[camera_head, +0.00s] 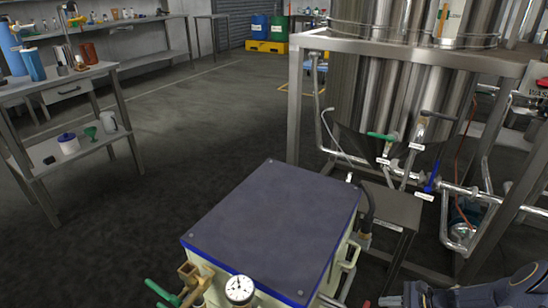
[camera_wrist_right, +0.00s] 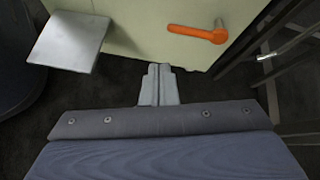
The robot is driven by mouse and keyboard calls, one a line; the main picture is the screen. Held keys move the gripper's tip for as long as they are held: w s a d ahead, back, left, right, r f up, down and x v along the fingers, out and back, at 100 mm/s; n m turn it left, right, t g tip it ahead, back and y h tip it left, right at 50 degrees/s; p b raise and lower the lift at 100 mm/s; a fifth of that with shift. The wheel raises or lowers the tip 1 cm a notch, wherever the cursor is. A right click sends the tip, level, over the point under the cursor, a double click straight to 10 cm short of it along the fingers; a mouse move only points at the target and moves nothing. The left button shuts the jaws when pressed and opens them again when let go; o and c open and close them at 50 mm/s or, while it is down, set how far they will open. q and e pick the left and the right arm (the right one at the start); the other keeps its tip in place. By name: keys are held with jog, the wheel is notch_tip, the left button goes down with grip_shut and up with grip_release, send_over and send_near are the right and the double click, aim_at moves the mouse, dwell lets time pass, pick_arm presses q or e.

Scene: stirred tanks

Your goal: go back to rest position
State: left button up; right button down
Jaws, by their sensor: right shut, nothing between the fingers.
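My right gripper (camera_head: 390,300) shows at the bottom right edge of the head view, to the right of the blue-topped cabinet and below the steel tank stand. In the right wrist view its two grey fingers (camera_wrist_right: 158,85) are together with nothing between them. They point toward a pale panel (camera_wrist_right: 150,30) that carries an orange handle (camera_wrist_right: 197,33). I cannot tell whether the fingers touch anything, but no contact shows. My left gripper is not in view.
The blue-topped cabinet (camera_head: 275,225) with a gauge (camera_head: 239,289) stands close in front. A steel tank (camera_head: 400,90) on a frame with valves and pipes stands at the right. A workbench (camera_head: 70,90) is at the left. Open floor (camera_head: 200,120) lies between.

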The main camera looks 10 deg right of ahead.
jog(key=a+r+n+g+h, duration=0.1)
jog(key=a+r+n, duration=0.3)
jog(key=r, duration=0.4)
jog(key=s+a+r+n+g, duration=0.1)
jog(key=a+r+n, duration=0.25)
jog(key=r, duration=0.45)
jog(key=a+r+n+g+h, duration=0.1)
jog(key=a+r+n, duration=0.25)
jog(key=r, duration=0.45)
jog(key=s+a+r+n+t+h, duration=0.1)
jog(key=s+a+r+n+h, duration=0.1)
jog(key=s+a+r+n, duration=0.5)
jog(key=s+a+r+n+t+h, duration=0.1)
jog(key=s+a+r+n, duration=0.3)
jog(key=s, duration=0.6)
notch_tip(320, 180, up, 30)
jog(key=m+p, duration=0.1)
jog(key=p, duration=3.2)
jog(key=shift+s+a+r, duration=0.2)
jog(key=shift+s+a, duration=0.15)
jog(key=shift+s, duration=0.1)
